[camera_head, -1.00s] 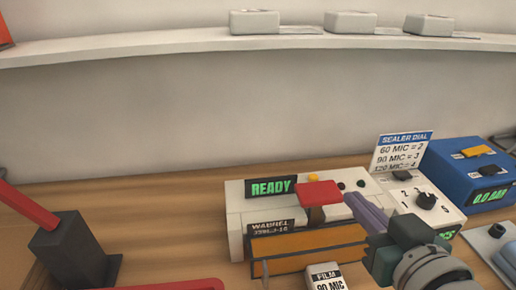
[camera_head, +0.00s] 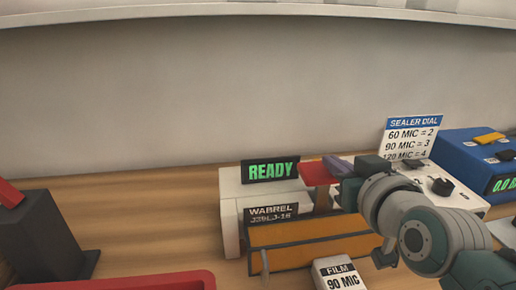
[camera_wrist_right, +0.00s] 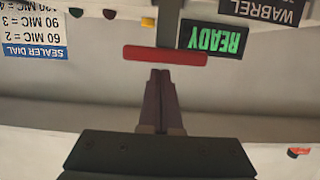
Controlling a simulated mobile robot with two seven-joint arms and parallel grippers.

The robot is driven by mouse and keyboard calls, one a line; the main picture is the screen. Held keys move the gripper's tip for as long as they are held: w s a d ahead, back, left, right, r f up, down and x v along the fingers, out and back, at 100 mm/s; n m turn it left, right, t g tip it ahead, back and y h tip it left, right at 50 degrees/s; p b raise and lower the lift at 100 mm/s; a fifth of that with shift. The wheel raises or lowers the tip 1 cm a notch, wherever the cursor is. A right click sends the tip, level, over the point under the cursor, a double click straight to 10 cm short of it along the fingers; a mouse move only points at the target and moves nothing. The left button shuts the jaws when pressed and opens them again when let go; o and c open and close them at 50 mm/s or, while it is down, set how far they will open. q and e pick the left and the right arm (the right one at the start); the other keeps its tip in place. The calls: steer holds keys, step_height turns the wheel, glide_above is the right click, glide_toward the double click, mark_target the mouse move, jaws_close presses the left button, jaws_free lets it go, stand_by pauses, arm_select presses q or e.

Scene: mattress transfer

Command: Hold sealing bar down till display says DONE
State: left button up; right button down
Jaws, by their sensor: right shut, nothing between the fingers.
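The sealer (camera_head: 232,210) is a white machine with an orange-brown front block. Its display reads READY in green (camera_head: 270,170); it also shows upside down in the wrist view (camera_wrist_right: 214,38). The sealing bar's red handle (camera_head: 314,172) is raised above the sealer, and it also shows in the wrist view (camera_wrist_right: 165,55). My right gripper (camera_head: 336,165) is shut and empty, its purple fingers at the handle's right end in the head view. In the wrist view the fingertips (camera_wrist_right: 159,72) are close to the handle; I cannot tell whether they touch. My left gripper is not in view.
A blue device (camera_head: 474,158) stands farther right. A FILM 90 MIC block (camera_head: 340,274) is in front. A dark stand (camera_head: 42,235) is at left.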

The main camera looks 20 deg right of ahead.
mark_target(332, 184)
steer(key=shift+f, duration=0.2)
step_height(332, 184, down, 4)
steer(key=b, duration=0.2)
steer(key=shift+b, duration=0.35)
steer(key=shift+r, duration=0.15)
stand_by(0.7)
stand_by(0.9)
